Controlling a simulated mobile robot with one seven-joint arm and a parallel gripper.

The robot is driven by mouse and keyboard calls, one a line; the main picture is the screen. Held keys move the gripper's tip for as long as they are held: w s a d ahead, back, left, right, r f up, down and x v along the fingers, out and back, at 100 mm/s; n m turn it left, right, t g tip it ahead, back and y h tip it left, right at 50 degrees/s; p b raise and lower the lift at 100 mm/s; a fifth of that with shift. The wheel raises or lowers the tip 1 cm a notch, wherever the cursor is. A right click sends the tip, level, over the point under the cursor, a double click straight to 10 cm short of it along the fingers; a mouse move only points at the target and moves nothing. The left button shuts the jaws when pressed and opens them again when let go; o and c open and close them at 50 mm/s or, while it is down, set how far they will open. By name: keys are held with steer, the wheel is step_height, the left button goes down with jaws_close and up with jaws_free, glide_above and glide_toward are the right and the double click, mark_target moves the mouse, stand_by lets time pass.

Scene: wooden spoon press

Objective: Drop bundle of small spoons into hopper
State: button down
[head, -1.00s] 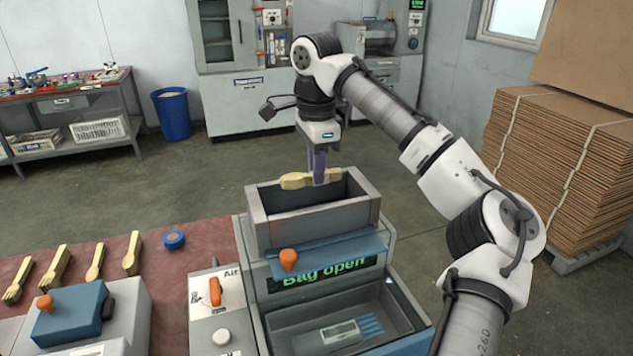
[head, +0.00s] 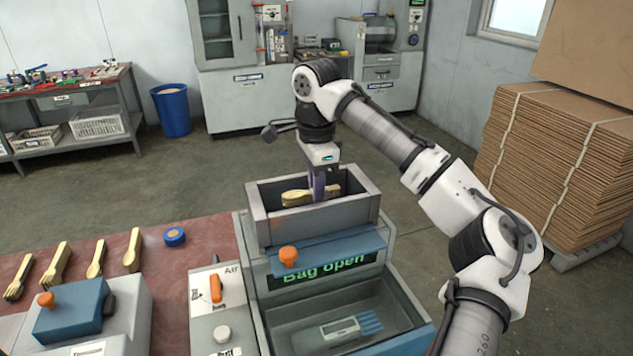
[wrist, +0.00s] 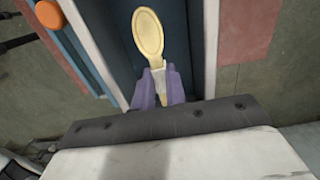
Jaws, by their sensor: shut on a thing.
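A bundle of small wooden spoons (head: 311,196) is held in my gripper (head: 319,192) in the head view. The bundle lies roughly level within the mouth of the grey hopper (head: 312,218), at about rim height or a little below. In the wrist view, the purple fingers of my gripper (wrist: 157,88) are shut on the bundle, and a pale spoon bowl (wrist: 148,35) points away from them. The hopper's dark inside (wrist: 178,30) is around and beneath it. The hopper floor is mostly hidden in the head view.
A machine below the hopper has a "Bag open" display (head: 325,268) and an orange knob (head: 288,257). Wooden bundles (head: 58,265) and a blue tape roll (head: 174,237) lie on the red bench at left. Stacked cardboard (head: 560,150) stands at right.

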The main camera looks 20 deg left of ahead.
steer(key=c, duration=1.4)
jaws_free()
steer(key=shift+c, duration=0.2)
steer(key=shift+r, duration=0.1)
step_height(320, 180, up, 13)
